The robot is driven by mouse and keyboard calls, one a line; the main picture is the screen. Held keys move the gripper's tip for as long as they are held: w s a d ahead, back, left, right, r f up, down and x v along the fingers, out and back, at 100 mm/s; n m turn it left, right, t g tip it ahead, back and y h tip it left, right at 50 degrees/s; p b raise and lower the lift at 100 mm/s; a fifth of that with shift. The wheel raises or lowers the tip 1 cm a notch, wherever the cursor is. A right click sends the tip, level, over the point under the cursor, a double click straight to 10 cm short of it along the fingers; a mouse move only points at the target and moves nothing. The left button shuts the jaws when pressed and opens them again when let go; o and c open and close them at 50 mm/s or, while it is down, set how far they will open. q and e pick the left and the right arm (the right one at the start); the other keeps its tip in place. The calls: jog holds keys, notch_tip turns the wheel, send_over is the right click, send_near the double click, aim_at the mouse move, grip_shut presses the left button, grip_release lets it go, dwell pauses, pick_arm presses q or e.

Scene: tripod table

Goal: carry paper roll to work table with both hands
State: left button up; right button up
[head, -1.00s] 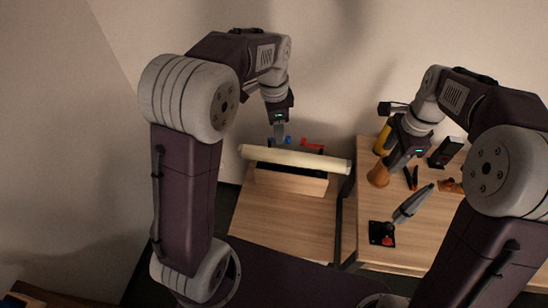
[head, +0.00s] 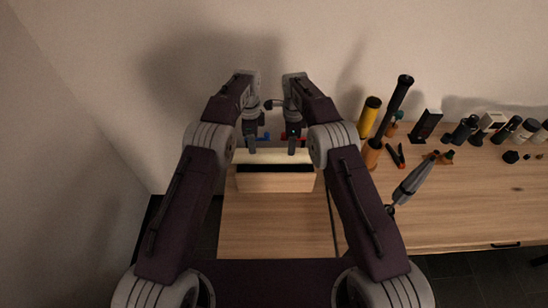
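The cream paper roll (head: 271,157) lies crosswise on a pale wooden block (head: 275,182) on the small wooden table (head: 272,225) in front of me. My arms partly cover its ends. My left gripper (head: 251,149) points down at the roll's left part. My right gripper (head: 292,150) points down at its right part. Both fingertips overlap the roll in the picture; I cannot tell whether they grip it. The work table (head: 470,195) stands on the right, with a bare wooden top at its front.
On the work table stand a yellow cylinder (head: 369,116), a long black tube (head: 393,107), a black box (head: 425,125) and several bottles at the back. A grey tool (head: 415,180) rises near its left edge. A wall stands behind both tables.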

aim_at(275, 157)
pick_arm(q)
jog(key=f, duration=0.8)
jog(key=shift+d+f, duration=0.2)
pick_arm(e)
notch_tip(275, 157, down, 8)
jog(key=shift+d+f, duration=0.15)
jog(key=shift+f, duration=0.05)
pick_arm(q)
grip_shut()
pick_arm(e)
grip_shut()
pick_arm(q)
jog(key=shift+r, duration=0.1)
